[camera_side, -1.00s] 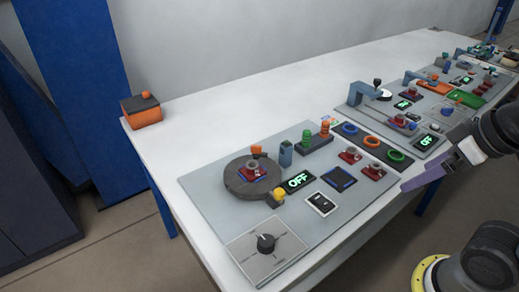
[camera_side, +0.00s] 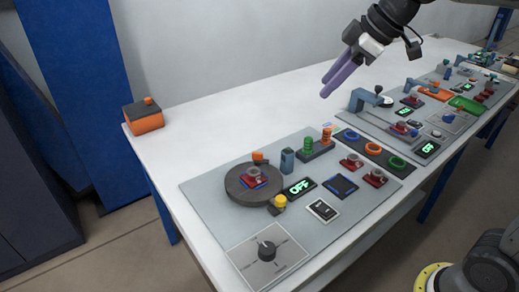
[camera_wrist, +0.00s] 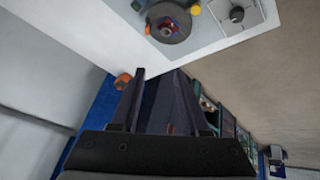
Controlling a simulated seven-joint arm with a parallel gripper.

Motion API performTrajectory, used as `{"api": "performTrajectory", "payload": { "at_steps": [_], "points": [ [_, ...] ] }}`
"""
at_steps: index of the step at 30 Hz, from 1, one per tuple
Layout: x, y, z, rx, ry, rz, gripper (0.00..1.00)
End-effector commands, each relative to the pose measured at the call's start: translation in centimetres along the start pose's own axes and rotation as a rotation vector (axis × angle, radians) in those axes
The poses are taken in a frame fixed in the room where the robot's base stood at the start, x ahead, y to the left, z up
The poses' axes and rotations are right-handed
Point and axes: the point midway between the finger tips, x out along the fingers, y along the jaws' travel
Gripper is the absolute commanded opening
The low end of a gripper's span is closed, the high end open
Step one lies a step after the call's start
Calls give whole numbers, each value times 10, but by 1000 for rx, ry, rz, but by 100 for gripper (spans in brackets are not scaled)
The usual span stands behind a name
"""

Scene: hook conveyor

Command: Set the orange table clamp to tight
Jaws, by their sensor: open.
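The orange table clamp (camera_side: 145,120) is an orange block with a dark top piece and a small orange knob. It sits at the far left corner of the table in the side view. It also shows small, just beyond the fingers, in the wrist view (camera_wrist: 123,81). Its exact setting cannot be read. My gripper (camera_side: 327,88), with purple fingers, hangs above the back middle of the table, well to the right of the clamp and higher. In the wrist view its fingers (camera_wrist: 160,73) stand apart with nothing between them.
A grey panel (camera_side: 215,215) with a dark round turntable (camera_side: 236,187), a dial (camera_side: 266,250) and OFF displays lies in front. Further panels with fixtures (camera_side: 440,90) run to the right. The white tabletop (camera_side: 225,120) between clamp and gripper is clear.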

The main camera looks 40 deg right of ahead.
Motion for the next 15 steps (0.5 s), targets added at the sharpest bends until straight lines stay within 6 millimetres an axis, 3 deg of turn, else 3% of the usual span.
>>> {"api": "performTrajectory", "payload": {
  "at_steps": [3,7,11,15],
  "points": [
    [42,31,-25,-44,-10,-45,45],
    [92,57,-41,-67,-22,-93,45],
    [144,76,-43,-48,-47,-139,45],
    [187,83,-32,-20,-86,-180,45]
  ]
}}
